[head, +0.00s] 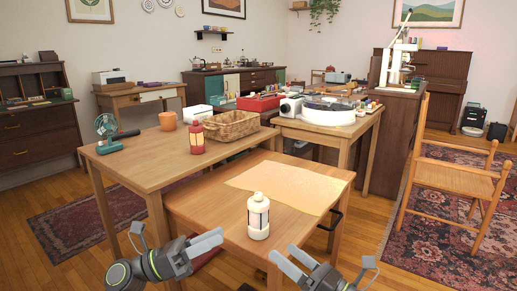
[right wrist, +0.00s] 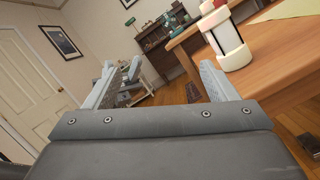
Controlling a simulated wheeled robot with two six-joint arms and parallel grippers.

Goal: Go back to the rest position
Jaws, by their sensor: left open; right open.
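My left gripper (head: 207,243) is open and empty, low in the head view in front of the near table's left side. My right gripper (head: 291,262) is open and empty, at the bottom of the head view in front of the same table. In the right wrist view its two fingers (right wrist: 204,88) stand apart with nothing between them. A cream lantern-like bottle (head: 258,217) stands upright on the near table, beyond both grippers and touching neither. It also shows at the upper right of the right wrist view (right wrist: 233,55).
The near table (head: 202,217) carries a yellow mat (head: 290,185). A wooden chair (head: 452,178) stands at right. Floor shows at left.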

